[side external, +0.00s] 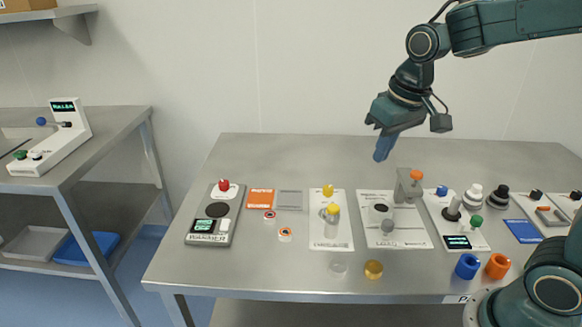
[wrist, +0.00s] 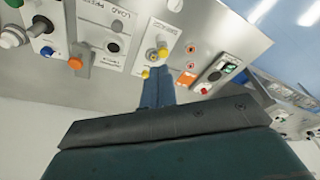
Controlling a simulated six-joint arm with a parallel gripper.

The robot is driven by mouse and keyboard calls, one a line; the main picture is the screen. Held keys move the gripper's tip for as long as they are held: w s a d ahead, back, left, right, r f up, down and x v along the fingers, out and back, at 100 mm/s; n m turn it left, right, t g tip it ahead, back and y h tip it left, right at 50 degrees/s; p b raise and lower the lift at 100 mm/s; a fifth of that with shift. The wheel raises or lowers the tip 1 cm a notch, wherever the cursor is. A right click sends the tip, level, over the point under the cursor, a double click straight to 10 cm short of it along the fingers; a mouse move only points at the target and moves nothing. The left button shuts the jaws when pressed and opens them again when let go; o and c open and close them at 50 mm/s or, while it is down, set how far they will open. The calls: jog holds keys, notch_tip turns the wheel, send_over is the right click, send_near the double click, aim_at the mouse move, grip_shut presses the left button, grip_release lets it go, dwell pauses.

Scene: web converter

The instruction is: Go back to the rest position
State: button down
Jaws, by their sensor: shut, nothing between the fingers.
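My gripper (side external: 382,150) hangs in the air above the back middle of the metal table (side external: 300,155) in the side external view. Its blue fingers are closed together and point down, with nothing between them. In the wrist view the shut gripper (wrist: 157,80) shows at the middle, in front of a station with yellow knobs. It is clear of everything on the table.
Below stand a press station (side external: 408,185) with an orange knob, a panel with yellow knobs (side external: 331,230), and a grey unit with a red button (side external: 216,215). A second bench (side external: 110,125) stands left.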

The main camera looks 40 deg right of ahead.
jog(key=s+r+n+t, duration=0.1)
jog(key=s+r+t, duration=0.1)
jog(key=s, duration=1.2)
jog(key=shift+s+a+n+t, duration=0.3)
jog(key=shift+s+a+t, duration=0.1)
jog(key=shift+a+t, duration=0.1)
dwell(0.6)
